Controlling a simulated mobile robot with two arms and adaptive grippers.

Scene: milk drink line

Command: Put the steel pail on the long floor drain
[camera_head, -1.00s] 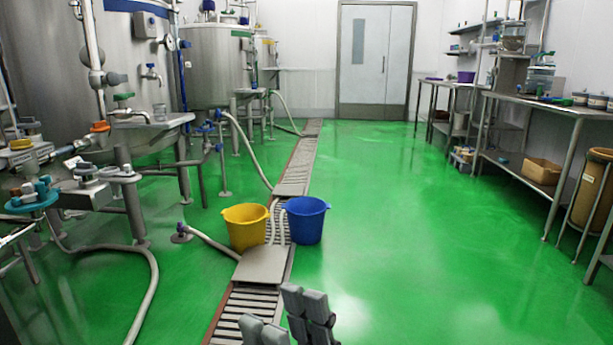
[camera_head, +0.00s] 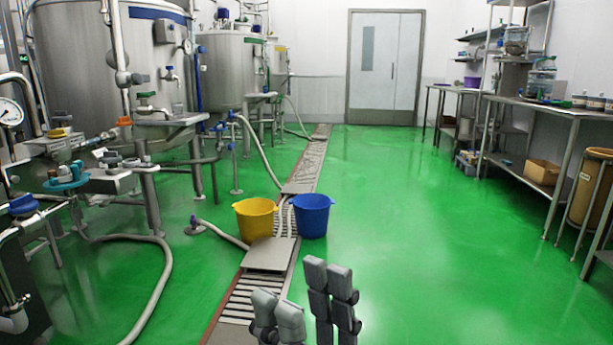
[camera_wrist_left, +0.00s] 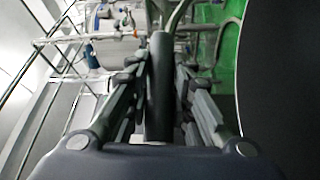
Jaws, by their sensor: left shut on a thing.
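My left gripper (camera_wrist_left: 160,100) fills the middle of the left wrist view, its fingers closed on both sides of a dark grey bar (camera_wrist_left: 159,75). I cannot tell whether this bar belongs to the steel pail; no steel pail shows clearly in either view. The long floor drain (camera_head: 248,290) runs from the bottom of the head view back toward the door. A flat cover plate (camera_head: 269,254) lies across it. My right gripper (camera_head: 305,300) is at the bottom of the head view, right of the drain's near part. Its fingers are apart and empty.
A yellow bucket (camera_head: 255,220) and a blue bucket (camera_head: 311,216) stand at the drain behind the plate. Steel tanks (camera_head: 105,65) and a hose (camera_head: 165,275) are on the left. A steel table (camera_head: 535,108) stands on the right. The green floor (camera_head: 420,240) between is clear.

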